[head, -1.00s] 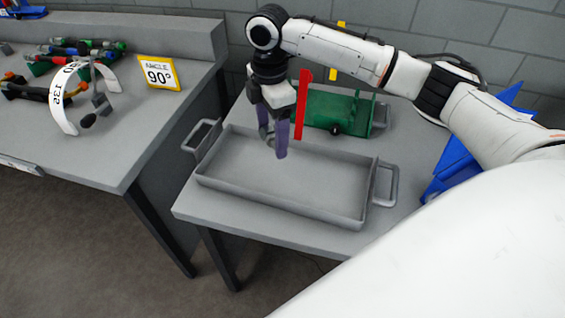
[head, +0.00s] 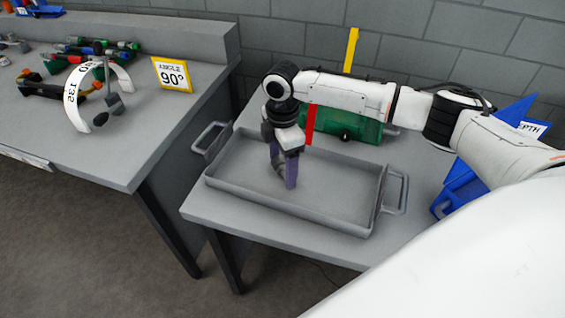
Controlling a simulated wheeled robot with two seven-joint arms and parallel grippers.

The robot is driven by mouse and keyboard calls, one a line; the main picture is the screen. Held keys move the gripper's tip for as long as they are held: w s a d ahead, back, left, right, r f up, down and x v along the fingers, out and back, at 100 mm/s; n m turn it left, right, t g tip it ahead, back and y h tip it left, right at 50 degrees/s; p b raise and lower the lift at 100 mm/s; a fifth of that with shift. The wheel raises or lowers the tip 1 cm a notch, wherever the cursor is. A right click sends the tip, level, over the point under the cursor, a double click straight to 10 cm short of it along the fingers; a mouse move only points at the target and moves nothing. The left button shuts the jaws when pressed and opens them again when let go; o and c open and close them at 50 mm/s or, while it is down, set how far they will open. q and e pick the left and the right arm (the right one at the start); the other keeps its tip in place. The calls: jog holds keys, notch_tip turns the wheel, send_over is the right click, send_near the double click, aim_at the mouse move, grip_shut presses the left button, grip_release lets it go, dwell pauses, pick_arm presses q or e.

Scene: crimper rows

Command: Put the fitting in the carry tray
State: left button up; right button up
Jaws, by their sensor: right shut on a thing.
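The carry tray (head: 335,201) is a shallow grey tray with a loop handle at each end, on the grey table in the head view. My right gripper (head: 284,179), with purple fingers, points down inside the tray's outline, left of its middle. It is shut on a small grey piece, which seems to be the fitting (head: 279,169). The fingers partly hide this piece, and I cannot tell whether it touches the tray floor. The rest of the tray looks empty. My left gripper is not in view.
A green holder (head: 350,127) with a red upright strip (head: 311,125) stands just behind the tray. A blue stand (head: 462,185) is at the right. On the left bench are a white angle gauge (head: 70,95), an "ANGLE 90°" sign (head: 172,75) and several hand tools.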

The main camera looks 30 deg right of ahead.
aim_at(282, 168)
jog(key=o, duration=1.2)
notch_tip(282, 168, up, 12)
jog(key=shift+r, duration=0.15)
